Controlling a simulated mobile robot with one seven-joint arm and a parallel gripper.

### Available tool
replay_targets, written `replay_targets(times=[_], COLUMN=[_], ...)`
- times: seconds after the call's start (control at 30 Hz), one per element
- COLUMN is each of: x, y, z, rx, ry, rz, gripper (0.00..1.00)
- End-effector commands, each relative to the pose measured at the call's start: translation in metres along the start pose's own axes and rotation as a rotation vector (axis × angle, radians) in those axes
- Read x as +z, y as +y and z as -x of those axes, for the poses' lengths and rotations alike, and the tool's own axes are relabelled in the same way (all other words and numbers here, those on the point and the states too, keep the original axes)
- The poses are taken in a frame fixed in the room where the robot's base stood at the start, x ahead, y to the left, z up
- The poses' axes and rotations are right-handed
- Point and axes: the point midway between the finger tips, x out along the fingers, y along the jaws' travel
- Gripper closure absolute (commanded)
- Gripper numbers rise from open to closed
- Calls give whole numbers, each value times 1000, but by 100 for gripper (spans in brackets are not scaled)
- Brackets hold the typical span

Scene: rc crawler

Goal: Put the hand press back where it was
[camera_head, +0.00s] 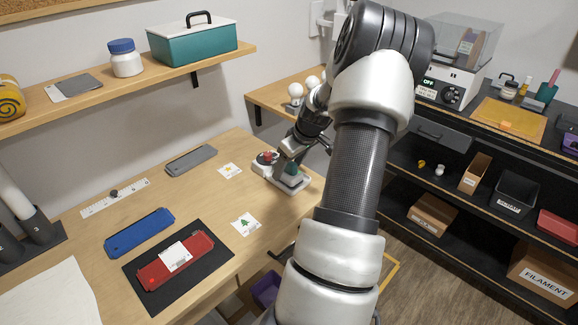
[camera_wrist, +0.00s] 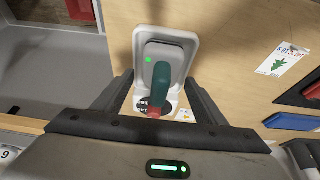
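A small green light shows on the block. I cannot tell whether block and base are separate.
A card with a green tree (camera_head: 245,223) and a card with a yellow picture (camera_head: 229,171) lie left of the base. A red case (camera_head: 190,270) on a black mat (camera_head: 133,277), a blue case (camera_head: 140,232) and a grey case (camera_head: 191,159) lie further left.

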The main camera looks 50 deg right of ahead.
Motion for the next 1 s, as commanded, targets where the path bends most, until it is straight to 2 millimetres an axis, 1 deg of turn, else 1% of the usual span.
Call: replay_targets(times=[0.13, 0.27, 0.37, 0.6, 0.7, 0.83, 1.0], x=[-1, -2, -2, -2, -1, -1, -1], y=[0, 1, 2, 1, 1, 1, 0], z=[2, 12, 30, 83, 100, 116, 123], rx=[0, 3, 5, 5, 4, 2, 0], ry=[0, 1, 2, 1, 1, 0, 0], rz=[0, 0, 0, 0, -2, 0, 0], gripper=[35, 35, 35, 35, 35, 35, 35])
